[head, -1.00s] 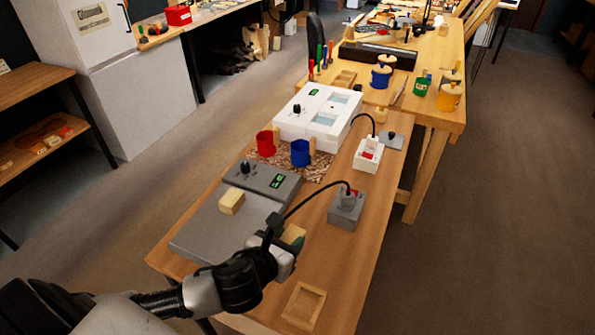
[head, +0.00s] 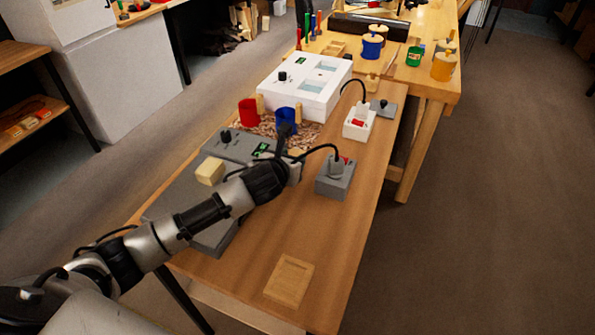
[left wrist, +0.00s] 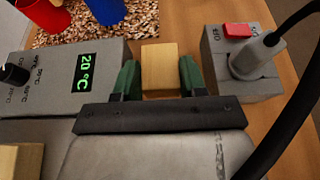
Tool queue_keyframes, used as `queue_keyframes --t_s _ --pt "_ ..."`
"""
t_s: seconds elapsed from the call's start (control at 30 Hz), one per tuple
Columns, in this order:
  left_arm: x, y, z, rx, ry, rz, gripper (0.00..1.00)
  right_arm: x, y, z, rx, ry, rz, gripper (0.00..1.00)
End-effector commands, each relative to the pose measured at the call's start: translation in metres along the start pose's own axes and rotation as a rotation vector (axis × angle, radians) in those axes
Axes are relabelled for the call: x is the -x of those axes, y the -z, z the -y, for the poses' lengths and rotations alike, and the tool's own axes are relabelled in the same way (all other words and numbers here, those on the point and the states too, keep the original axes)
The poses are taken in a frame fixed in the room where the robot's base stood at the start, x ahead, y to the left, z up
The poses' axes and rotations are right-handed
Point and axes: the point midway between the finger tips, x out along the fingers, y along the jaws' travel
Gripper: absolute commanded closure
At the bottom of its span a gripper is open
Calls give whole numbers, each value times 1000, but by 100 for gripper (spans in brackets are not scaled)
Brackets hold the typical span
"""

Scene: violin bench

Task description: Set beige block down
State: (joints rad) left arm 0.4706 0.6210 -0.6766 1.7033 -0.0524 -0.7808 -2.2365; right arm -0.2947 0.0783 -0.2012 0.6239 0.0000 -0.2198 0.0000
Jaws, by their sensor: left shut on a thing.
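My left gripper (left wrist: 158,78) has green fingers, shut on a beige block (left wrist: 160,68) held between them. In the head view the gripper (head: 292,168) is between the grey hot plate's control panel and the grey switch box, and my arm hides the held block. Whether the block touches the bench top is unclear. A second beige block (head: 210,171) rests on the grey hot plate (head: 172,208); part of it shows at lower left in the left wrist view (left wrist: 20,160). My right gripper is not in view.
The grey switch box (head: 334,180) with a red switch and black cable stands just right of the gripper. Red (head: 248,112) and blue (head: 287,120) mugs stand behind on a speckled mat. A shallow wooden tray (head: 290,281) lies at the front, with bare bench around it.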

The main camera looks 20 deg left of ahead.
Motion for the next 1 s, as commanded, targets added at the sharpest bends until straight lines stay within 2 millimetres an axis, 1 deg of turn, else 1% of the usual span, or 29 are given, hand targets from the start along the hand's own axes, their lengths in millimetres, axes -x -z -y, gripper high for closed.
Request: queue_keyframes --t_s 0.03,0.1,0.27,0.5,0.87,0.9,1.0 --pt "-7 2 5 3 0 2 81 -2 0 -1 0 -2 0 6" --pt "-12 3 10 2 0 2 81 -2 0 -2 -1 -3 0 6" --pt "-17 9 12 1 -1 0 81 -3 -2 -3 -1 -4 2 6" --pt "-29 41 12 2 -1 -2 81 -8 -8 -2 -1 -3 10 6" --pt "-31 44 11 -2 -1 1 81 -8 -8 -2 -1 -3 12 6" --pt "-31 44 11 -2 -1 1 54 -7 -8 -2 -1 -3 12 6" --pt "-30 43 11 -1 -1 1 38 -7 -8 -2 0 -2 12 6"
